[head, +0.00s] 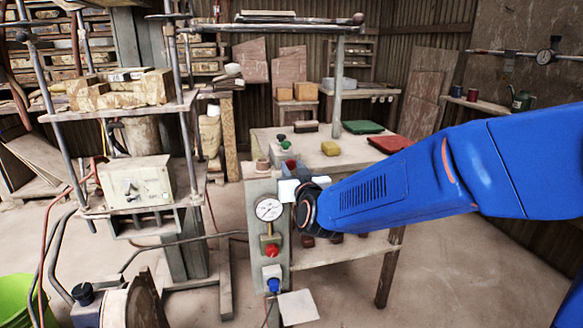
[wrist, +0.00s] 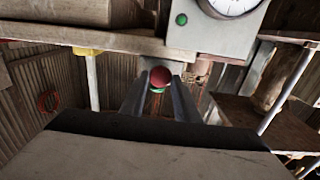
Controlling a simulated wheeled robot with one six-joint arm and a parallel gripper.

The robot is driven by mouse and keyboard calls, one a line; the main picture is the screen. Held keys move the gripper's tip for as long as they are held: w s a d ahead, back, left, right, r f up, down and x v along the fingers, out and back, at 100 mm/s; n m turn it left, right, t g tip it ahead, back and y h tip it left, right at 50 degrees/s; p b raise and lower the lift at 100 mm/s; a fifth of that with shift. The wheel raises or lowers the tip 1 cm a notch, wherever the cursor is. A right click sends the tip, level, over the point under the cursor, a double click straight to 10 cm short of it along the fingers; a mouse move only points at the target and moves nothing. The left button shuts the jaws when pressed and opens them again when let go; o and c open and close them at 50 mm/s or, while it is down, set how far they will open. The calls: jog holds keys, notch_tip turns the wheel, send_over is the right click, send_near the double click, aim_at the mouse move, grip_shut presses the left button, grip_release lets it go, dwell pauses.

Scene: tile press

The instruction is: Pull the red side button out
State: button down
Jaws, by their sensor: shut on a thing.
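The red side button (wrist: 160,75) is a round red knob in the wrist view, sitting between the tips of my two fingers. My gripper (wrist: 160,92) is closed around it, one finger on each side. A bit of green shows just below the button. In the head view my wrist reaches in from the right to the side of the grey control post (head: 256,225). The fingertips and the side button cannot be made out there, behind my wrist.
The post's front carries a round gauge (head: 269,209), a red front button (head: 272,250) and a blue button (head: 273,285). A table (head: 345,152) with coloured blocks stands behind my arm. The press frame (head: 185,150) with a white box (head: 136,183) is at the left.

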jog(key=shift+s+f, duration=0.1)
jog(key=c, duration=1.4)
grip_release()
jog(key=shift+o, duration=0.2)
jog(key=v, duration=1.7)
jog(key=shift+s, duration=0.25)
jog(key=shift+d, duration=0.15)
jog(key=s+d+f+m+g+h, duration=0.1)
jog(key=s+d+f+g, duration=0.3)
jog(key=s+d, duration=0.3)
jog(key=s+d+f+m+g+h, duration=0.1)
jog(key=s+d+f+g+h, duration=0.1)
jog(key=s+d+f+g, duration=0.2)
jog(key=s+d+f+m+g+h, duration=0.1)
jog(key=s+d+f+g, duration=0.3)
jog(key=s+d, duration=0.6)
jog(key=d+h, duration=0.1)
jog(key=d, duration=0.5)
jog(key=shift+s+f+g, duration=0.2)
jog(key=shift+s+g, duration=0.1)
